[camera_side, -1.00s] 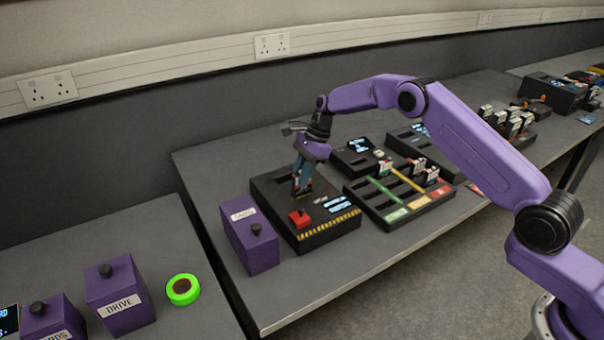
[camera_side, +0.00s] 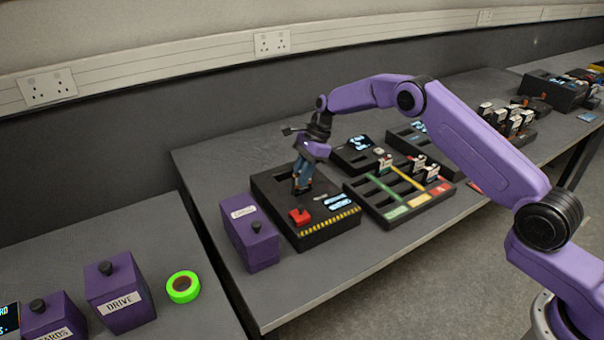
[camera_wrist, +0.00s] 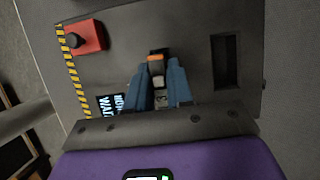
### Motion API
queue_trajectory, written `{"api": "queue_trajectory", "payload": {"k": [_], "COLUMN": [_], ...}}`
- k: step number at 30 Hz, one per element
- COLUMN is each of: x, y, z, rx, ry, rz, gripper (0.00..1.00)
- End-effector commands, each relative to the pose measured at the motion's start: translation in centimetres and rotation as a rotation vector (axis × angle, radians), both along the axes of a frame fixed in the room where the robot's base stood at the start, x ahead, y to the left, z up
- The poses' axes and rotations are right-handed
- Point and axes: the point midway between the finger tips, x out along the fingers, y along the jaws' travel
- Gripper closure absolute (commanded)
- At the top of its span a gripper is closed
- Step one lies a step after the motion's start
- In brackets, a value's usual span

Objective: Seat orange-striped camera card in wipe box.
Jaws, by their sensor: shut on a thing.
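My gripper (camera_side: 302,188) is over the top of the black wipe box (camera_side: 332,236), its blue fingers pointing down. In the wrist view my gripper (camera_wrist: 158,88) is shut on the orange-striped camera card (camera_wrist: 156,58); the orange band and a pale part show between the fingers. The lower end of the card is hidden, so I cannot tell how deep it sits. The wipe box (camera_wrist: 190,25) also shows in the wrist view, with a dark rectangular slot (camera_wrist: 226,62) to the right of the fingers.
The wipe box carries a red switch (camera_side: 299,216), a small lit display (camera_side: 338,202) and a hazard-striped edge. A purple box (camera_side: 249,240) stands at its left. A sorting tray (camera_side: 400,212) with colored lanes and several cards lies at its right.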

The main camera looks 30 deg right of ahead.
Motion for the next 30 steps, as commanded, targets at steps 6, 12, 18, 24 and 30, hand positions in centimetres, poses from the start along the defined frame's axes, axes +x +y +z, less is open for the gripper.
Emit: {"api": "queue_trajectory", "payload": {"k": [6, 12, 18, 24, 30], "x": [0.01, 0.02, 0.03, 0.02, 0.02], "y": [0.00, 0.01, 0.02, 0.02, 0.03], "z": [-0.25, -0.60, -0.64, -0.64, -0.64], "rx": [0.000, 0.000, 0.000, 0.000, 0.000], "ry": [0.000, 0.000, -0.001, 0.000, 0.000], "rz": [0.000, 0.000, 0.000, 0.000, 0.000], "gripper": [1.00, 1.00, 1.00, 0.69, 0.49]}}
